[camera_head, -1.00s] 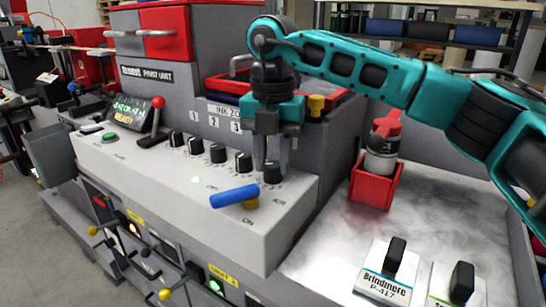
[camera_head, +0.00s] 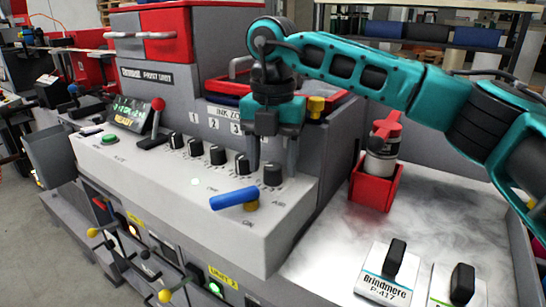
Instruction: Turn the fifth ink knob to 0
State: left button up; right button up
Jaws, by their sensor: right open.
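The ink knobs are a row of black knobs with white marks on the sloped pale panel (camera_head: 165,190). The fifth ink knob (camera_head: 272,175) is at the right end of the row, beside the fourth knob (camera_head: 242,164). My right gripper (camera_head: 272,162) points down over the fifth knob, its jaws apart. One finger shows on each side of the knob in the picture; I cannot tell how low the tips reach around it. Neither finger visibly touches it. The knob's pointer and scale are too small to read. My left gripper is not in view.
A blue-handled lever (camera_head: 234,198) sits just in front of the knobs. A red-knobbed lever (camera_head: 157,112) and a lit display (camera_head: 130,114) are left of the row. A red holder with a bottle (camera_head: 376,187) stands right. The metal worktop (camera_head: 330,245) is partly clear.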

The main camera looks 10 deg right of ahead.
aim_at(273, 166)
notch_tip(273, 166, up, 13)
jog(key=shift+p, duration=0.45)
jog(key=shift+f, duration=0.1)
